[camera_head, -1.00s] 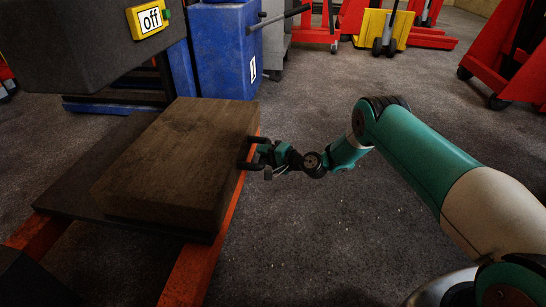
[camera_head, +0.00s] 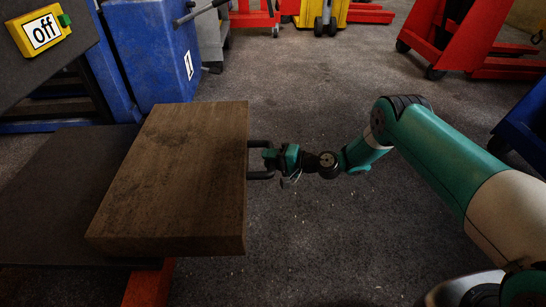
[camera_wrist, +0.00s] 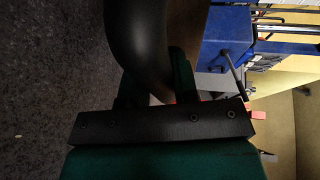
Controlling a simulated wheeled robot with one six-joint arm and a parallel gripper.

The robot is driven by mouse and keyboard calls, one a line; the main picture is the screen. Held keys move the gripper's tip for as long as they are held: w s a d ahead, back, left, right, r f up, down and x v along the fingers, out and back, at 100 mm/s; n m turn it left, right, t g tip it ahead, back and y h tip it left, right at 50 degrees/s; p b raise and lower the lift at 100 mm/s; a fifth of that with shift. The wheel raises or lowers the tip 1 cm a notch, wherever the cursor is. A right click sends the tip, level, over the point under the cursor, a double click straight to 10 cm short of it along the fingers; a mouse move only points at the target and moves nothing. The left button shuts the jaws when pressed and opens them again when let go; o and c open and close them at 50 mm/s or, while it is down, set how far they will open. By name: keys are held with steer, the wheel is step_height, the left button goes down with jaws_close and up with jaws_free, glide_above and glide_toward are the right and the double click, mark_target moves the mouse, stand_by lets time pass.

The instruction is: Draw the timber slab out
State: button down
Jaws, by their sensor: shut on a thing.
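The timber slab (camera_head: 180,175) is a thick brown block in the head view. It lies flat, partly on a dark board (camera_head: 55,190), and its right side overhangs the board and the red rail (camera_head: 149,286). A black handle (camera_head: 261,160) stands out from the slab's right side. My gripper (camera_head: 272,160) is shut on this handle, to the right of the slab. In the wrist view a large dark curved bar (camera_wrist: 140,45), probably the handle, passes between the fingers.
A blue cabinet (camera_head: 152,52) stands behind the slab. Red trolleys (camera_head: 450,40) stand at the back right. A blue object (camera_head: 522,130) is at the right edge.

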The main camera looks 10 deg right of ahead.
steer(key=shift+s, duration=0.1)
steer(key=c, duration=0.9)
jaws_free()
steer(key=shift+s+d+r+p, duration=0.1)
steer(key=shift+d+r+p, duration=0.05)
steer(key=shift+d+p, duration=0.2)
steer(key=p+v, duration=0.6)
steer(key=v, duration=1)
steer(key=shift+s+d+p, duration=0.15)
steer(key=shift+d+p, duration=0.1)
steer(key=shift+p, duration=0.15)
steer(key=shift+r, duration=0.15)
